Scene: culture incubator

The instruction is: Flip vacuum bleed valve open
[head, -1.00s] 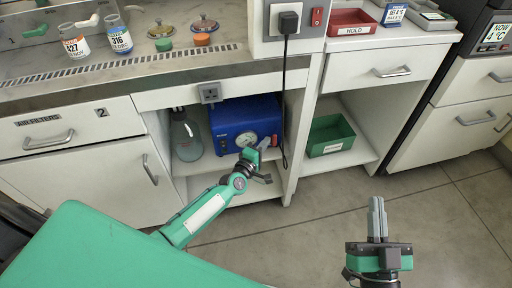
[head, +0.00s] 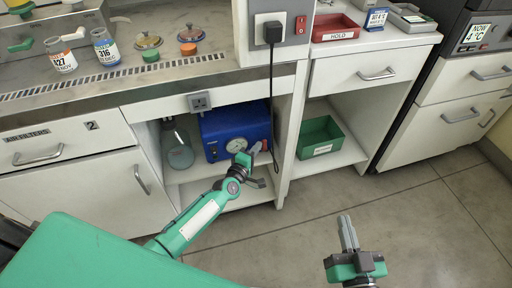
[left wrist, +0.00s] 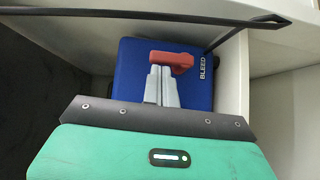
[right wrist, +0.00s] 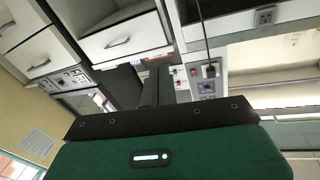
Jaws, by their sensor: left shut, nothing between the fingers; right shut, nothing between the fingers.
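The blue vacuum pump (head: 226,128) stands in the open cabinet under the bench, with a round gauge (head: 237,147) on its front. The red bleed valve lever (left wrist: 172,60) shows in the left wrist view beside the word BLEED. It lies crosswise, just beyond the fingertips. My left gripper (left wrist: 161,78) is shut and empty, with its tips at or very near the lever; I cannot tell if they touch. In the head view the left gripper (head: 250,160) is in front of the pump's right side. My right gripper (head: 347,232) is shut and empty over open floor.
A glass flask (head: 178,150) stands left of the pump. A black cord (head: 271,100) hangs from the plug, just right of the pump. A green bin (head: 320,137) sits in the compartment to the right. The floor in front is clear.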

